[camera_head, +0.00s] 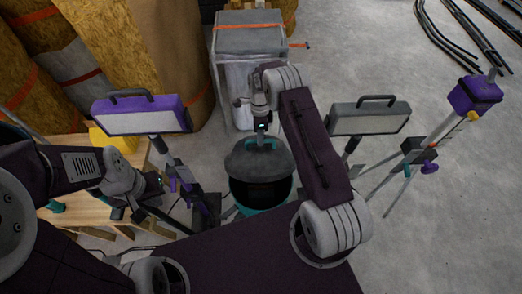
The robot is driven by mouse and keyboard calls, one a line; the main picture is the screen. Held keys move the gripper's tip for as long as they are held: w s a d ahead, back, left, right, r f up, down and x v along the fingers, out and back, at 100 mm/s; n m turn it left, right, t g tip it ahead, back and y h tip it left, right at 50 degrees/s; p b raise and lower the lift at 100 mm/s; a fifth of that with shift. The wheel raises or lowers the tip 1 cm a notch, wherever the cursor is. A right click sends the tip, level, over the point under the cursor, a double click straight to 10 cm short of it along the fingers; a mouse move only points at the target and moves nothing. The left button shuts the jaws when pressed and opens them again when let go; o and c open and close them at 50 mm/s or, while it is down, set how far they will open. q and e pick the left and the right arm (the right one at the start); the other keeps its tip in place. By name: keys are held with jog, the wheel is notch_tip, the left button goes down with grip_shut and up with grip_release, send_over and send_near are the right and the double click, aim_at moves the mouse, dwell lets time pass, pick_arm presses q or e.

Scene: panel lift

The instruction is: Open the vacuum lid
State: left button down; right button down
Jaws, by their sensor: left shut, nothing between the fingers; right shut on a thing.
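The vacuum (262,193) stands on the floor in the middle of the head view, with a dark body and teal trim low down. Its grey domed lid (243,160) sits over the top of the body; I cannot tell whether there is a gap between them. My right gripper (262,132) points down from above and is shut on the handle (265,143) at the top of the lid. The fingertips are small and partly hidden. My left gripper (170,184) is shut and empty, to the left of the vacuum and apart from it.
Purple-framed work light (140,122) is left of the vacuum, a grey one (370,123) right. A tripod with a purple device (475,95) stands further right. A wooden table (85,212) is at left. A grey box (248,40) stands behind. Floor at right is mostly clear.

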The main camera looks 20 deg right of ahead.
jog(key=shift+w+d, duration=0.25)
jog(key=shift+w, duration=0.55)
jog(key=c, duration=1.6)
grip_release()
jog(key=shift+o, duration=1)
jog(key=shift+w+f, duration=0.2)
jog(key=shift+w, duration=0.05)
jog(key=shift+r, duration=0.1)
jog(key=shift+s+r, duration=0.1)
notch_tip(320, 180, up, 9)
jog(key=w, duration=0.1)
jog(key=shift+w+d+p, duration=0.25)
jog(key=shift+w+p, duration=0.05)
jog(key=shift+p, duration=0.1)
